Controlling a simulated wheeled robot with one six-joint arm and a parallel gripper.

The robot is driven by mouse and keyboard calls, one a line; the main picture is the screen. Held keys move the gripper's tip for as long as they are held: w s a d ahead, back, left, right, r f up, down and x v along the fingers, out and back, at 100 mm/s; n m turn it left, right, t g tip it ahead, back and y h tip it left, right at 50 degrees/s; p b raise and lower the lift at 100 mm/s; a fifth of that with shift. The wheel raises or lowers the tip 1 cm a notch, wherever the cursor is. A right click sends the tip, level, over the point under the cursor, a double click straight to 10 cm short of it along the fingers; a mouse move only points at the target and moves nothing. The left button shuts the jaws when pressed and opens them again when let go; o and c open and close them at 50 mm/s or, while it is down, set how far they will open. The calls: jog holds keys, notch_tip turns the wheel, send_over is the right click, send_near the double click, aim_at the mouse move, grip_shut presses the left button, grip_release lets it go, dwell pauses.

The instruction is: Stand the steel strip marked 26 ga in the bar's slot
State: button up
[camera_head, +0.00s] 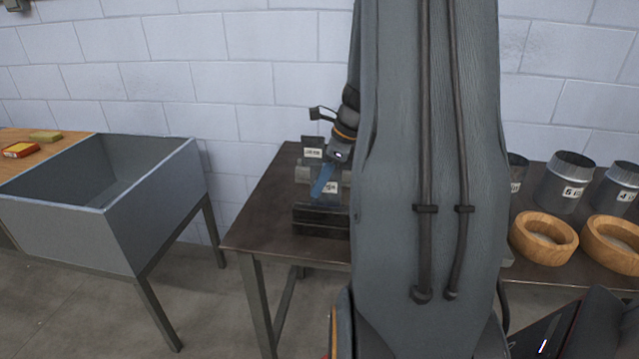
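Several upright plates or strips stand on the dark table in the middle. A dark one (312,143) at the back bears a white label too small to read surely. A lower grey strip (331,198) in front also bears a small white label that I cannot read. A dark bar (320,222) lies along the table in front of them; its slot is not clear. My gripper (324,182) is small and partly hidden, pointing down at the strips. A tilted blue piece shows at its end. I cannot tell whether its fingers are shut on a strip.
My own arm blocks the middle of the view. A grey open bin (150,220) on legs stands left, beside a wooden surface (14,139) with small boxes. The dark table's front left corner (262,235) is clear.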

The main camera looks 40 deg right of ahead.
jog(key=shift+b+v, duration=0.7)
jog(key=shift+v, duration=3.2)
jog(key=shift+r, duration=0.1)
